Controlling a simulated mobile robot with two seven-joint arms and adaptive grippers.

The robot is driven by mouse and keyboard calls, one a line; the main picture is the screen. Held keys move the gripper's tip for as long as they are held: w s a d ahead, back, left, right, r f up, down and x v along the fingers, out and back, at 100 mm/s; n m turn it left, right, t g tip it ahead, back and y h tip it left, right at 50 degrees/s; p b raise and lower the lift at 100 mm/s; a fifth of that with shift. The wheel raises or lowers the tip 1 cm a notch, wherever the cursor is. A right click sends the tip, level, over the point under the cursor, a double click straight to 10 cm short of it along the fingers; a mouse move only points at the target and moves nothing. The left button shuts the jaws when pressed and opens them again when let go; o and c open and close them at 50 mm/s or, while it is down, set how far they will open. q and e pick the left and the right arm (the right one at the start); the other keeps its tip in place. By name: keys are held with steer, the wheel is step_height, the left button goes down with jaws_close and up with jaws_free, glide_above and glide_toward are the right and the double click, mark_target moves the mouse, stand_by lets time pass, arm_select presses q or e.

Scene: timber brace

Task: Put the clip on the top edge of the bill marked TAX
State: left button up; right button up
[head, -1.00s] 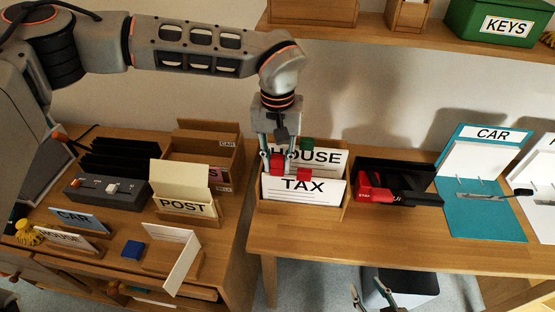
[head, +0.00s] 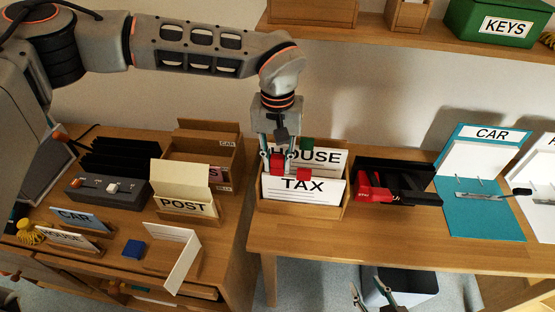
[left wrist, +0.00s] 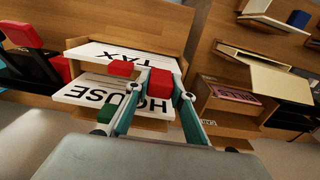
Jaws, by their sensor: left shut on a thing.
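The white bill marked TAX (head: 318,192) stands in front of the bill marked HOUSE (head: 322,156) in a wooden holder (head: 347,207). My left gripper (head: 278,165) points down above the top left of the TAX bill. It is shut on a red clip (head: 277,162), which also shows between the fingertips in the left wrist view (left wrist: 160,82). A second red piece (head: 303,174) sits at the TAX bill's top edge, just right of the fingers; I cannot tell whether it joins the held clip. My right gripper (head: 369,290) is low at the picture's bottom edge, open and empty.
A green clip (head: 307,144) is on the HOUSE bill. A black tray with red items (head: 371,188) stands right of the holder, then a teal CAR binder (head: 484,213). The POST box (head: 184,205) is on the left desk. The right table's front strip is clear.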

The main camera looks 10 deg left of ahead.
arm_select(q)
steer(key=shift+f+b, duration=0.35)
steer(key=shift+f, duration=0.75)
stand_by(0.6)
steer(key=o, duration=1.4)
steer(key=shift+r+p, duration=3)
steer(key=shift+r, duration=1.05)
steer(key=shift+f, duration=0.1)
